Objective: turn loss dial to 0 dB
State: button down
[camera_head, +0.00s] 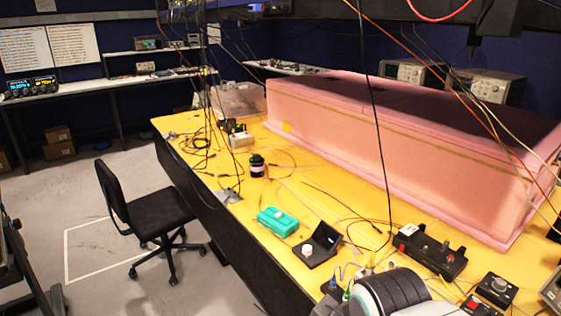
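Several small boxes with knobs sit on the yellow bench, and I cannot read which one carries the loss dial. A black box with a tilted panel and a pale round knob (307,250) stands near the front edge. A teal box (278,221) with a small pale knob on top is to its left. Another black box with a round grey knob (499,285) is at the far right. Dial markings and settings are too small to read. A grey and black ribbed part, probably my arm, rises at the bottom edge. No gripper fingers show.
A large pink foam enclosure (400,150) fills the back of the yellow bench (262,180). Cables hang from above and lie across the bench. A long black box (432,252) stands right of centre. A black chair (150,210) stands left on open floor.

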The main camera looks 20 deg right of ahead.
aim_at(499, 284)
jog(key=k+j+z, duration=0.1)
jog(key=z, duration=1.75)
jog(key=l, duration=0.1)
